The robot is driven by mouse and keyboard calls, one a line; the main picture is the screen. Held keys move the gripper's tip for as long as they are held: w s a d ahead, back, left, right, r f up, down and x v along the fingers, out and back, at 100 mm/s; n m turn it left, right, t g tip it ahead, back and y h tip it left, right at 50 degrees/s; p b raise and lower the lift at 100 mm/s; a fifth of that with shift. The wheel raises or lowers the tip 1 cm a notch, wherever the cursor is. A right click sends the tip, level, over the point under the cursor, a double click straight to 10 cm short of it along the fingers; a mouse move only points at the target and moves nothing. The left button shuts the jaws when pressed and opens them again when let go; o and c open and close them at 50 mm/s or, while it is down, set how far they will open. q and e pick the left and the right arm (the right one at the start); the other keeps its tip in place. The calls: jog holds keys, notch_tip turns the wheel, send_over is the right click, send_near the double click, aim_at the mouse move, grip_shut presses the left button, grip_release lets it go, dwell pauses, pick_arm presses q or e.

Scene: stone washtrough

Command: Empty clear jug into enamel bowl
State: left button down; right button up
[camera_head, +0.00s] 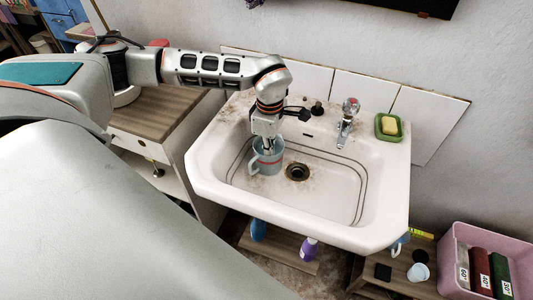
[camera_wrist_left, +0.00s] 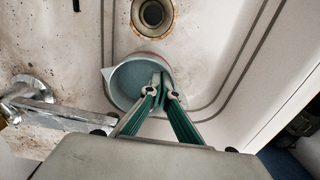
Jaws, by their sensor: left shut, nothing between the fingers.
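A grey-blue, mug-shaped vessel (camera_head: 265,164) with a red band and a handle on its left stands in the sink basin, left of the drain. In the left wrist view the vessel (camera_wrist_left: 125,82) shows from above, with its round opening visible. I cannot tell whether it is the jug the task calls clear. No enamel bowl shows that I can make out. My left gripper (camera_head: 266,149) points down over the vessel. In the wrist view its shut fingertips (camera_wrist_left: 163,88) overlap the opening; they hold nothing. I cannot tell how deep they reach. My right gripper is not in view.
The white, rust-stained sink (camera_head: 325,225) has a drain (camera_head: 297,172), with bare basin to its right. A tap (camera_head: 348,118) and a green soap dish (camera_head: 388,128) sit along the back. A wooden-topped cabinet (camera_head: 160,118) stands left; a pink crate (camera_head: 455,245) lies lower right.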

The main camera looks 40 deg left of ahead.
pick_arm(q)
jog(key=shift+s+d+p, duration=0.2)
jog(key=shift+s+p, duration=0.3)
jog(key=shift+s, duration=0.3)
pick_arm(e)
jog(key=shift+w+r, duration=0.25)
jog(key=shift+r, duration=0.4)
pick_arm(q)
jog(key=shift+s+d+p, duration=0.2)
jog(key=shift+s+p, duration=0.2)
jog(key=shift+s, duration=0.4)
jog(key=shift+s+d+p, duration=0.2)
jog(key=shift+s+p, duration=0.25)
jog(key=shift+s, duration=0.35)
jog(key=shift+s+d+p, duration=0.2)
jog(key=shift+s+p, duration=0.2)
jog(key=shift+s, duration=0.4)
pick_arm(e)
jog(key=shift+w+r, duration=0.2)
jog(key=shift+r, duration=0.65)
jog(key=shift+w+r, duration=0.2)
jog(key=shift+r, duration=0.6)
pick_arm(q)
jog(key=shift+r, duration=0.1)
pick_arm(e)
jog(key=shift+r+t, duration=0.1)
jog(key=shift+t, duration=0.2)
